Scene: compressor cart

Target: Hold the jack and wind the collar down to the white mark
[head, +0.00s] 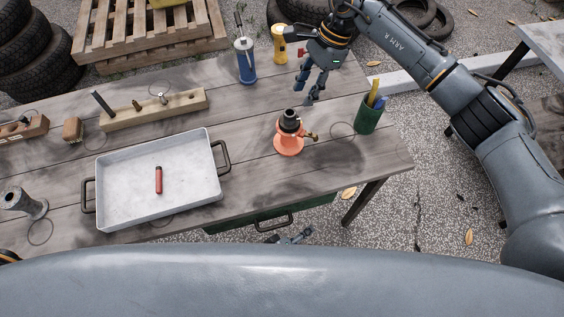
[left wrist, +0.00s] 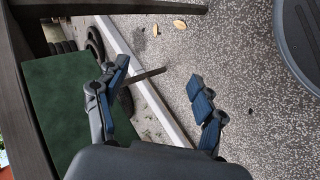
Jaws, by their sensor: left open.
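The jack (head: 288,144) stands upright on the wooden table, near its right end. It has a flared orange body, a dark collar and screw top (head: 290,121), and a brass-coloured piece on its right side. I cannot make out the white mark. My right gripper (head: 304,91) hangs above and behind the jack, apart from it, with its fingers spread and empty. My left gripper (head: 290,238) shows just beyond the table's front edge, low by the drawer. In the left wrist view the left gripper (left wrist: 165,100) is open, with nothing between its fingers.
A green cup (head: 367,116) with pens stands right of the jack. A blue bottle (head: 246,62) and yellow container (head: 279,45) stand behind. A grey tray (head: 112,215) holding a red stick (head: 158,180) lies left. A green drawer (head: 250,222) hangs under the table front.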

